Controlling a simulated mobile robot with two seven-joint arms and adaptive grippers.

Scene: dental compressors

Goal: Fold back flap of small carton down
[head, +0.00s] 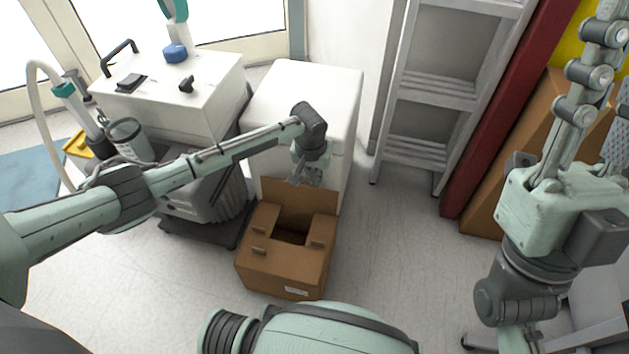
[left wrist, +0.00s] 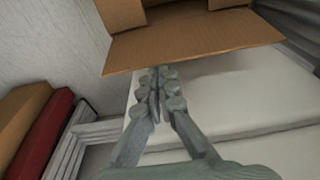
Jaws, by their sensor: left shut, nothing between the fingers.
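The small brown carton (head: 284,270) stands on the floor, its top partly open over a dark inside. Its back flap (head: 299,194) stands up at the far side, and it also shows in the left wrist view (left wrist: 195,44). My left gripper (head: 305,181) is shut and empty at the flap's upper edge. In the left wrist view the closed fingertips (left wrist: 156,72) are close to the flap's edge; I cannot tell whether they touch. My right gripper (head: 602,45) points up at the far right, partly cut off by the picture edge, so its opening is unclear.
A white cabinet (head: 302,95) stands right behind the carton. A white-topped unit with a grey base (head: 175,95) is to the left. A grey ladder-like rack (head: 430,95) and a larger brown box (head: 480,205) are to the right. Floor right of the carton is clear.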

